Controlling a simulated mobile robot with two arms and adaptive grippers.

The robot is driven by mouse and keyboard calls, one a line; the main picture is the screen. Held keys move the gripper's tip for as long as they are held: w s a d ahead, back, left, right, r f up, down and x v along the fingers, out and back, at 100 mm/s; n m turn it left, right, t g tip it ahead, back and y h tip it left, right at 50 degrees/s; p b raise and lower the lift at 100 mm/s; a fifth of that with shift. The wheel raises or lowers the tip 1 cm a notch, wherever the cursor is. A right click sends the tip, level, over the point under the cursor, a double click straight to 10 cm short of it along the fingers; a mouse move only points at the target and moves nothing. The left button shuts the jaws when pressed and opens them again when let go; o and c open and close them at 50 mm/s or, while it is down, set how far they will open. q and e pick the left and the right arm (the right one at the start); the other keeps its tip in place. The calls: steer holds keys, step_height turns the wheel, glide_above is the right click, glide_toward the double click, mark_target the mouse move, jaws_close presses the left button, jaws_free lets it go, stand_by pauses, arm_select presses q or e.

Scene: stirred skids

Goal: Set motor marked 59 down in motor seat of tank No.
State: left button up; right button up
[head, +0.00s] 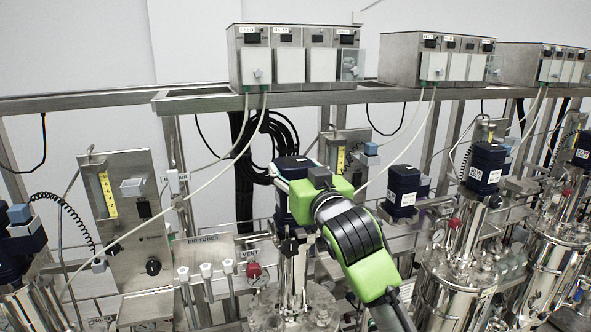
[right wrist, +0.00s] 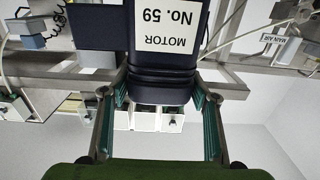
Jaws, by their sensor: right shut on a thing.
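The motor (head: 292,167) is a dark blue block above the steel tank in the middle of the head view. In the right wrist view the motor (right wrist: 162,75) shows a white label, "MOTOR No. 59", upside down. My right gripper (right wrist: 160,95) is shut on it, one finger on each side. In the head view my green right wrist covers much of the motor's right side. A steel column (head: 293,275) rises from the tank lid below it. My wrist hides the join, so I cannot tell whether the motor touches the seat. My left gripper is not in view.
Neighbouring tanks carry dark motors, one at the right (head: 486,165). Another dark motor (head: 402,188) stands close right of my wrist. A valve panel (head: 130,215) is at left, and a dip-tube bracket (head: 210,250) is beside the tank. Cables hang from the control box (head: 240,70).

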steer(key=shift+s+f+b, duration=0.1)
steer(key=shift+f+b, duration=0.35)
steer(key=shift+f, duration=0.3)
stand_by(0.3)
steer(key=o, duration=2)
steer(key=shift+o, duration=0.2)
steer(key=shift+s, duration=0.15)
steer(key=shift+f, duration=0.1)
steer(key=shift+f, duration=0.45)
steer(key=v, duration=1.2)
steer(key=shift+r, duration=0.5)
